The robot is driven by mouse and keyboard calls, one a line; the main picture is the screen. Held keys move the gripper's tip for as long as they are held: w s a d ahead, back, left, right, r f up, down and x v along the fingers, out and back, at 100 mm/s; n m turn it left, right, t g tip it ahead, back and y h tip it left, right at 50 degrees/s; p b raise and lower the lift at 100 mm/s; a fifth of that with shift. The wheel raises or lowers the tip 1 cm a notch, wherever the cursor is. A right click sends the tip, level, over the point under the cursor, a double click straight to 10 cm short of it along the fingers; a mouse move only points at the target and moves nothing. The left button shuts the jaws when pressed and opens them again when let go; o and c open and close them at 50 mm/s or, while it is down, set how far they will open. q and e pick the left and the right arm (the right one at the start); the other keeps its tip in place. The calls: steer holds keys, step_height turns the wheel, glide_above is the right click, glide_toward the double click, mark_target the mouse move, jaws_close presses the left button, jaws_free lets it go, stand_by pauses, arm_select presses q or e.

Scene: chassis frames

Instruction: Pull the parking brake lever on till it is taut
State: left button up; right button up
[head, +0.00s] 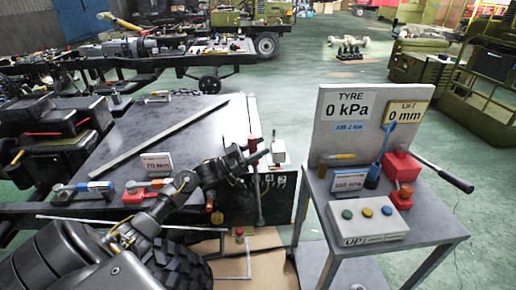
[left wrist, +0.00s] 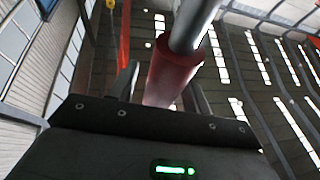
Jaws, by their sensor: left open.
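The parking brake lever has a red grip (head: 254,143) on a grey rod (head: 258,195) and stands close to upright beside the chassis edge in the head view. In the left wrist view the red grip (left wrist: 174,74) lies between the two fingers, with a grey rod running up from it. My left gripper (head: 262,153) is open and reaches the lever from the left. Its fingers (left wrist: 162,85) stand on either side of the grip; I cannot tell whether either touches it. My right gripper is not in view.
A grey cart (head: 435,227) with a button box (head: 366,224) and a "TYRE 0 kPa" board (head: 340,100) stands to the right. Tools and a "70 Nm" sign (head: 157,163) lie on the chassis deck at left. A large tyre (head: 165,268) is below my arm.

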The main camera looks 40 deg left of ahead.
arm_select(q)
steer(key=shift+f, duration=0.1)
steer(key=shift+s+a+f, duration=0.2)
steer(key=shift+s, duration=0.05)
steer(key=b+v, duration=0.3)
steer(key=v, duration=0.7)
steer(key=shift+r, duration=0.2)
